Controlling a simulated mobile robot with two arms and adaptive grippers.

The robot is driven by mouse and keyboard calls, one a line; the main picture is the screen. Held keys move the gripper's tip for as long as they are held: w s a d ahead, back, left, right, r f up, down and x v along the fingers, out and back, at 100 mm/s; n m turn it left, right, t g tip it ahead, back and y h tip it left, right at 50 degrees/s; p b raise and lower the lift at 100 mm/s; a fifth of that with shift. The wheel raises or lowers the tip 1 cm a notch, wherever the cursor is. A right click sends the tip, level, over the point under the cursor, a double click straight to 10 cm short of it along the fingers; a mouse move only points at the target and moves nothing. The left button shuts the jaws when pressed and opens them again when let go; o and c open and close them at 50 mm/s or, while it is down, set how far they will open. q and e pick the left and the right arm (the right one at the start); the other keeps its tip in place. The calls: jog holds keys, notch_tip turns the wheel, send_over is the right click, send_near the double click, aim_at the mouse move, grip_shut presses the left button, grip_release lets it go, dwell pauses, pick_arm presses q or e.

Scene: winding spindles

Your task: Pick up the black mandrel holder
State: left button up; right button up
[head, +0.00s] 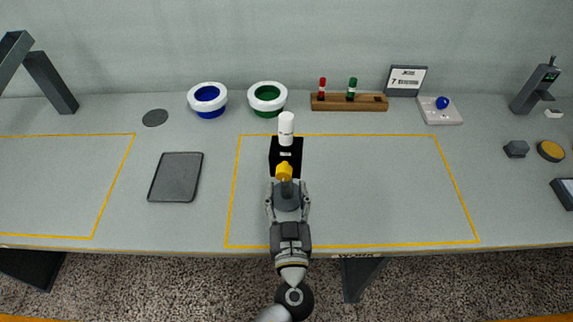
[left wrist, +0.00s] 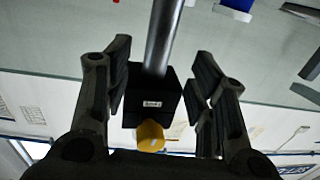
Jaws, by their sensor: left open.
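The black block (head: 286,155), the only thing matching a black mandrel holder, stands upright near the back edge of the central marked area. A white cylinder (head: 286,128) rises from its top. In the left wrist view the block (left wrist: 153,100) shows a small white label. Contact is unclear. My right gripper is not visible.
A dark tray (head: 175,177) lies to the left. Blue (head: 208,99) and green (head: 267,98) bowls with white rims and a wooden rack (head: 349,102) stand behind. The marked area right of the block is clear.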

pick_arm(q)
jog(key=w+p, duration=0.1)
jog(key=w, duration=0.2)
jog(key=shift+w, duration=0.2)
jog(key=shift+w+f, duration=0.1)
jog(key=shift+w, duration=0.2)
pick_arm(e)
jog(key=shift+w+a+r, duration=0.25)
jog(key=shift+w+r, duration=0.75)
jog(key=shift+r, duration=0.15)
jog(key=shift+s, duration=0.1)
pick_arm(q)
jog(key=c, duration=0.5)
grip_shut()
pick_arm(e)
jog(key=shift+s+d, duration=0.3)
